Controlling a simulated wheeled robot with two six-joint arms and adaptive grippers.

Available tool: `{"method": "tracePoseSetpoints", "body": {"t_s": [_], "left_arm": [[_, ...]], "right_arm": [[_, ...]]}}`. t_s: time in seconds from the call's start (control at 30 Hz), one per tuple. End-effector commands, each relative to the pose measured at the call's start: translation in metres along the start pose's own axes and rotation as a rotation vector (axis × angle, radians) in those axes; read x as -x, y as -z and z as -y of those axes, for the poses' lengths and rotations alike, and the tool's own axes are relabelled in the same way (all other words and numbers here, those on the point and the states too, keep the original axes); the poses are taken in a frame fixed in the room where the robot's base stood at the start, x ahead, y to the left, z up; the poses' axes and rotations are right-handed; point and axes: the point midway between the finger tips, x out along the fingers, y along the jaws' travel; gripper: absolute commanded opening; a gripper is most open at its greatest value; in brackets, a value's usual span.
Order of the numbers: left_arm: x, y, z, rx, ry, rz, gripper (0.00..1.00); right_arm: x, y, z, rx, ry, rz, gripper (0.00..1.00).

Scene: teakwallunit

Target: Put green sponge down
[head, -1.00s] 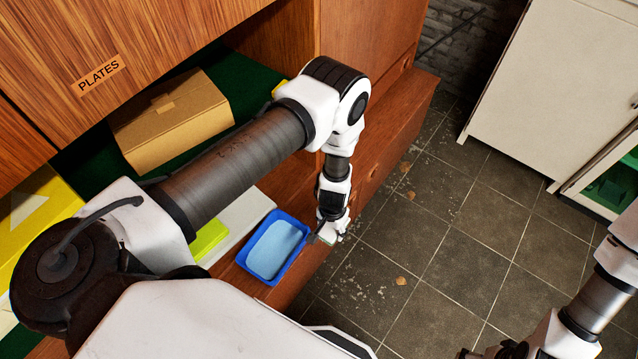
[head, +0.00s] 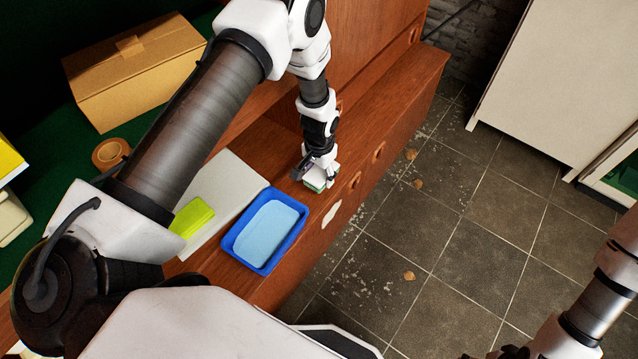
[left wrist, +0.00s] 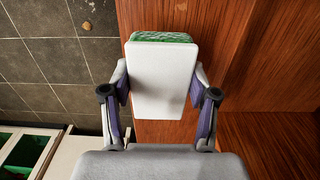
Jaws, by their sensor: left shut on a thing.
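The green sponge, white on one broad side with a green layer, is held in my left gripper (head: 316,176). In the head view only a small green and white part of the sponge (head: 317,187) shows below the fingers. In the left wrist view the sponge's white face (left wrist: 163,80) fills the space between the two fingers, with the green layer at its far end. The gripper is over the wooden ledge (head: 345,150), near its front edge and to the right of the blue tray. I cannot tell whether the sponge touches the wood. My right gripper (head: 508,352) is partly cut off at the bottom.
A blue tray (head: 297,232) with a light blue inside stands on the ledge. A yellow-green block (head: 192,218) lies on a pale board (head: 232,178). A cardboard box (head: 135,70) and a tape roll (head: 110,152) are farther left. The ledge beyond my gripper is bare; tiled floor lies right.

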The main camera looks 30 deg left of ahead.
Motion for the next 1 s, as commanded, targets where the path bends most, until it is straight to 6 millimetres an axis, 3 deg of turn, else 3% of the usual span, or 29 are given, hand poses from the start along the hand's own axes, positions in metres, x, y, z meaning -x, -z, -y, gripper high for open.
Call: {"method": "tracePoseSetpoints", "body": {"t_s": [0.03, 0.13, 0.53, 0.57, 0.6, 0.63, 1.0], "left_arm": [[-0.015, 0.001, 0.003, 0.001, 0.0, 0.0, 0.31], [-0.037, 0.001, 0.002, 0.0, 0.0, 0.001, 0.31], [-0.04, 0.001, 0.001, 0.0, 0.001, -0.001, 0.27], [-0.04, 0.001, 0.001, 0.0, 0.001, -0.001, 0.63], [-0.039, 0.001, 0.001, 0.0, 0.001, -0.001, 0.77], [-0.039, 0.001, 0.001, 0.0, 0.001, -0.001, 0.84], [-0.032, 0.001, 0.001, 0.0, 0.001, -0.001, 0.84]], "right_arm": [[-0.014, 0.0, 0.0, 0.0, 0.0, 0.0, 0.84], [-0.032, -0.001, 0.0, 0.0, 0.0, 0.001, 0.84], [-0.032, 0.0, 0.0, 0.0, 0.0, 0.001, 0.84], [-0.032, 0.0, 0.0, 0.0, 0.0, 0.001, 0.84], [-0.031, 0.0, 0.0, 0.0, 0.0, 0.001, 0.84], [-0.031, 0.0, 0.0, 0.0, 0.0, 0.001, 0.84], [-0.026, 0.0, 0.0, 0.0, 0.0, 0.001, 0.84]]}}
